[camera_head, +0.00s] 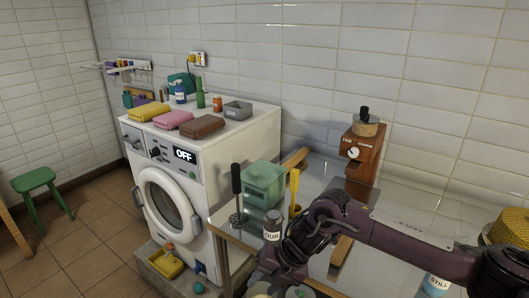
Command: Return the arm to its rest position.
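My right arm (400,240) is dark purple and comes in from the right edge over the glass-topped table (335,175). It bends at a rounded dark joint, and its wrist points down toward the bottom edge. My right gripper (275,285) is low in the picture, beside a jar with a dark label (272,226). Its fingertips are cut off or hidden, so I cannot tell whether it is open or shut, or whether it holds anything. My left arm and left gripper are not in view.
On the table stand a green canister (264,184), a black masher (237,195), a yellow utensil (294,190) and a wooden grinder (361,150). A bottle (435,285) is below my forearm. The washing machine (190,190) with folded towels stands left. Clear glass lies behind the arm.

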